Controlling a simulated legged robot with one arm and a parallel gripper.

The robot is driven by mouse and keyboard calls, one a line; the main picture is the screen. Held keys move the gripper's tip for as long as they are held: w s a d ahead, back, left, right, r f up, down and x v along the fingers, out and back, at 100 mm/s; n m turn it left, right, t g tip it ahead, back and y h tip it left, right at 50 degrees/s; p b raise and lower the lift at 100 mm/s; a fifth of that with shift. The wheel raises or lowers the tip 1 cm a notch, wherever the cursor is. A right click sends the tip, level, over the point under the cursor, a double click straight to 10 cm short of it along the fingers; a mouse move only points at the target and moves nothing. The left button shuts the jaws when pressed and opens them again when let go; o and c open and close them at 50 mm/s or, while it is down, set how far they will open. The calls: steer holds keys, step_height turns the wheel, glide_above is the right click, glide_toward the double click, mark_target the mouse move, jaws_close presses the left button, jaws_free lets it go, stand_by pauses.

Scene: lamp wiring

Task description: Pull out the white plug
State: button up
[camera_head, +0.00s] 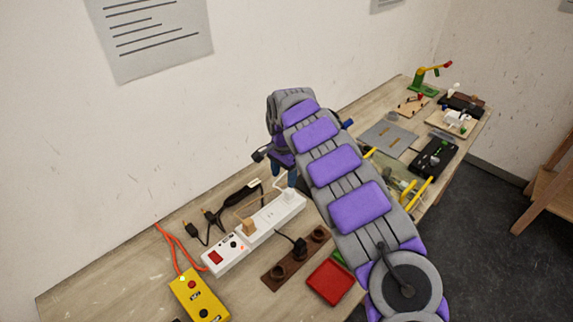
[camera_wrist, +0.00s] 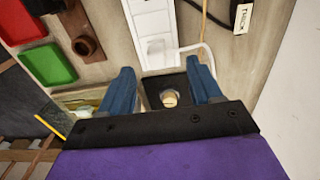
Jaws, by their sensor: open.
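The white plug (camera_wrist: 158,50) sits in the end of the white power strip (camera_wrist: 151,18), and its white cord loops to the right in the wrist view. In the head view the plug (camera_head: 290,195) is at the far end of the strip (camera_head: 270,219). My gripper (camera_wrist: 160,66) is open, its two blue fingers pointing toward the strip. The plug lies just beyond the gap between the fingertips, and nothing is held. In the head view my gripper (camera_head: 287,174) is partly hidden by my arm, close to the plug.
Red (camera_wrist: 20,22) and green (camera_wrist: 48,64) trays lie left in the wrist view. The wall is behind.

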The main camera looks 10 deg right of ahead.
mark_target(288, 191)
steer(key=f, duration=0.2)
steer(key=d+f, duration=0.1)
steer(key=f, duration=0.1)
steer(key=d+f+b, duration=0.1)
steer(key=f, duration=0.1)
steer(key=shift+d+f, duration=0.2)
steer(key=shift+f, duration=0.05)
steer(key=f, duration=0.3)
steer(key=shift+a+b, duration=0.3)
steer(key=shift+a, duration=0.05)
steer(key=shift+a+f, duration=0.35)
steer(key=shift+a, duration=0.2)
steer(key=shift+d, duration=0.75)
steer(key=shift+c, duration=2.1)
steer(key=shift+a, duration=0.4)
steer(key=c, duration=0.7)
steer(key=o, duration=0.4)
steer(key=shift+d, duration=0.1)
jaws_close()
steer(key=shift+r, duration=0.1)
steer(key=shift+r+p, duration=0.45)
steer(key=shift+r, duration=0.2)
